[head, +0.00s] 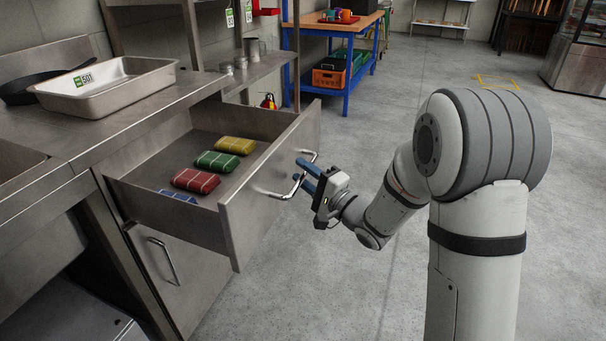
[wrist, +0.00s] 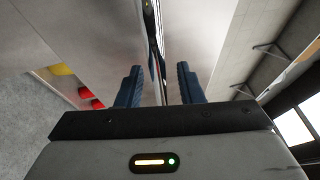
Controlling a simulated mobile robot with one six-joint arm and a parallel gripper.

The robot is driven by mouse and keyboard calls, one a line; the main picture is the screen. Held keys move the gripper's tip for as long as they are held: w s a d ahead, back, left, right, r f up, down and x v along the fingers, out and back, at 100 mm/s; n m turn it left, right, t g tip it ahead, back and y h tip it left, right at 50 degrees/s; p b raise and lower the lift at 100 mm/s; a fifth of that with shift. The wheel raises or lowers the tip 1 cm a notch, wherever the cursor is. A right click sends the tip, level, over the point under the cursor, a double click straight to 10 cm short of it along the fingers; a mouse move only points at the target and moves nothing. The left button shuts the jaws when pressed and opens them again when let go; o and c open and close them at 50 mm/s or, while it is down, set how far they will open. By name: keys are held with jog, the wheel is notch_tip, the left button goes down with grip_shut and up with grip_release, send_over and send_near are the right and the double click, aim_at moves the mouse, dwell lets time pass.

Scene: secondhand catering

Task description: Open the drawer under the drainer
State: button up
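The steel drawer (head: 268,192) is pulled well out from under the steel counter (head: 130,122) beside the sink. Red, green, yellow and partly hidden blue folded cloths (head: 195,180) lie inside it. Its bar handle (head: 283,195) is on the front panel. My gripper (head: 306,176) is at the handle, with its blue fingers pointing at the drawer front. In the wrist view the two fingers (wrist: 160,84) stand apart, with a gap on either side of the thin bar (wrist: 159,62) between them. I cannot tell whether a finger touches the bar.
A cupboard door (head: 185,275) with its own handle is below the drawer. A steel pan (head: 105,86) and a dark frying pan (head: 30,88) stand on the counter. A blue table (head: 350,90) is at the back. The floor (head: 345,285) around my arm is clear.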

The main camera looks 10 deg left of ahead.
jog(key=p+v, duration=0.1)
jog(key=v, duration=0.7)
jog(key=d+r+n+h+p, duration=0.3)
jog(key=d+r+h+p, duration=1)
jog(key=r+h+p, duration=0.15)
jog(key=s+d+r+n+g+p, duration=0.1)
jog(key=s+r+g+p, duration=0.4)
jog(key=s, duration=0.6)
jog(key=s+d+r+n+g+h+p, duration=0.1)
jog(key=s+r+n+g+p, duration=0.3)
jog(key=s+r+p, duration=0.3)
jog(key=s+p, duration=0.1)
jog(key=s, duration=0.3)
jog(key=shift+s+d+r+n+g, duration=0.2)
jog(key=shift+s+n+g, duration=0.1)
jog(key=shift+s+g, duration=0.1)
